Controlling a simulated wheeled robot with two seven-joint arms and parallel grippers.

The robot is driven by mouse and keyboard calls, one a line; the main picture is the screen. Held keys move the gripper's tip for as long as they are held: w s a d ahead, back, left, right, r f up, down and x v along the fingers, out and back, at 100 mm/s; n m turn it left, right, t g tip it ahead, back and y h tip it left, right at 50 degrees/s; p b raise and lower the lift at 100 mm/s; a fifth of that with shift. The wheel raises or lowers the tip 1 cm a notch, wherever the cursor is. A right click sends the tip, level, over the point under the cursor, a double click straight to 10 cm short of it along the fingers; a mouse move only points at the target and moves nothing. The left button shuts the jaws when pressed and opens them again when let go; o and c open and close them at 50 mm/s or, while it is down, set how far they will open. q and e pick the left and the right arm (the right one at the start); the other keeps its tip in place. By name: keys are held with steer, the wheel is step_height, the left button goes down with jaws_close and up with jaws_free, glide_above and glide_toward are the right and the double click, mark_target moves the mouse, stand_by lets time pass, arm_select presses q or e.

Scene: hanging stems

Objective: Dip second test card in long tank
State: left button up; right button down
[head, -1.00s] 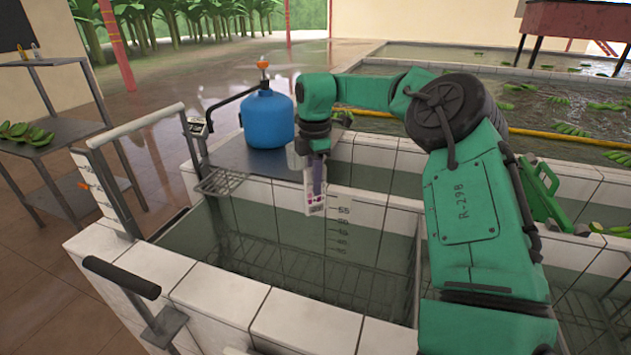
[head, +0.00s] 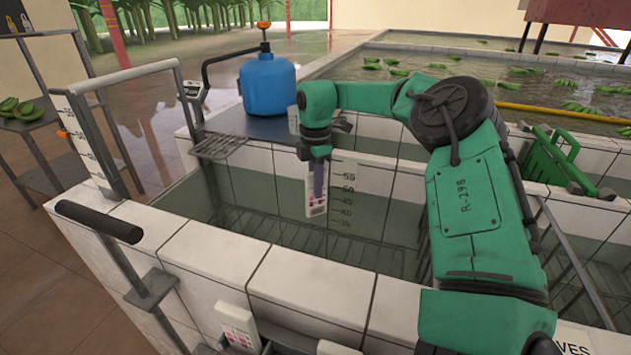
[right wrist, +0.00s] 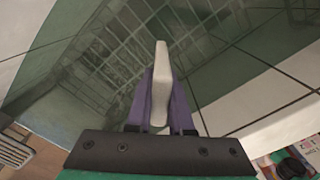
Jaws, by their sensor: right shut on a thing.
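My right gripper (head: 318,178) points down over the tiled tank (head: 300,277) and is shut on a white test card (head: 316,207) with pink markings. The card hangs upright beside the numbered depth scale (head: 347,190) on the tank's far wall. I cannot tell whether its lower edge touches the liquid. In the right wrist view the purple fingers (right wrist: 161,105) grip the pale card (right wrist: 160,72) edge-on, with the tank's wire rack (right wrist: 120,40) below. My left gripper is not in view.
Another white and pink card (head: 238,327) stands at the near tank wall. A blue canister (head: 269,87) sits on the ledge behind the tank. A metal frame with a dark handle (head: 98,221) stands at the left.

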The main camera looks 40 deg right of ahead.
mark_target(315, 214)
step_height(315, 214, down, 9)
steer(key=b, duration=0.5)
stand_by(1.2)
step_height(315, 214, up, 27)
steer(key=p, duration=2)
